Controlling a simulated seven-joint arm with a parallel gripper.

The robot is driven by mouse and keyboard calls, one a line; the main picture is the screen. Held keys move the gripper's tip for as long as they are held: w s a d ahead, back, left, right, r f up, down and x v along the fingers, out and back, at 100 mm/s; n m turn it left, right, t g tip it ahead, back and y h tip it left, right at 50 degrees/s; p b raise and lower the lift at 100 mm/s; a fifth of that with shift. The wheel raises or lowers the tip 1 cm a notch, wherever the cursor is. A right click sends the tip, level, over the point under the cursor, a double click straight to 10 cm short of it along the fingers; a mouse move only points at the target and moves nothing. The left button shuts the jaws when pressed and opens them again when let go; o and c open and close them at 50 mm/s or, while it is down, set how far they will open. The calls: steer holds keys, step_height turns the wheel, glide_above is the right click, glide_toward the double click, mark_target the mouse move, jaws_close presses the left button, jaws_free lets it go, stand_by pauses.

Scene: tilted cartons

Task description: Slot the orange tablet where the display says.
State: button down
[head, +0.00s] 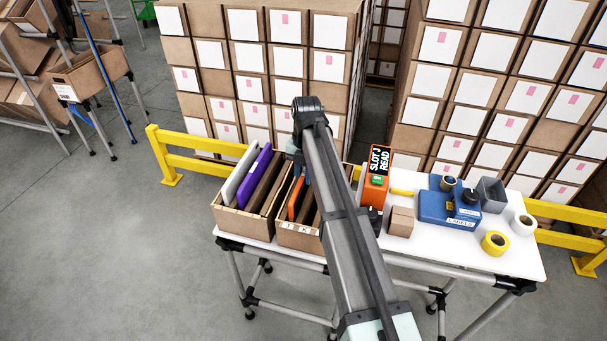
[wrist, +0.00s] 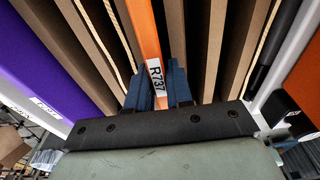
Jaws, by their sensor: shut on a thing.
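The orange tablet (head: 296,198) stands tilted in the right carton (head: 287,238), toward its left side. My gripper (head: 305,174) is over that carton. In the wrist view, my gripper's blue fingers (wrist: 161,88) are shut on the tablet (wrist: 148,40), which bears a label like R737. Cardboard dividers (wrist: 103,35) stand on both sides of it. How deep it sits is hidden. The display (head: 378,160) on the orange device reads SLOT J, READ. The carton's front letters are small; one looks like K.
The left carton (head: 235,222) holds a white tablet (head: 238,172) and a purple tablet (head: 254,178). Right of the display stand a small brown box (head: 401,222), a blue label machine (head: 437,207) and tape rolls (head: 495,243). A yellow rail (head: 185,150) runs behind the table.

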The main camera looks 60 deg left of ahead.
steer(key=shift+f, duration=0.25)
stand_by(0.6)
steer(key=c, duration=0.9)
jaws_free()
steer(key=shift+c, duration=0.2)
steer(key=shift+r, duration=0.1)
step_height(320, 180, up, 14)
steer(key=w+a, duration=0.1)
steer(key=shift+f, duration=0.25)
steer(key=shift+w+a+r, duration=0.1)
step_height(320, 180, up, 7)
stand_by(0.5)
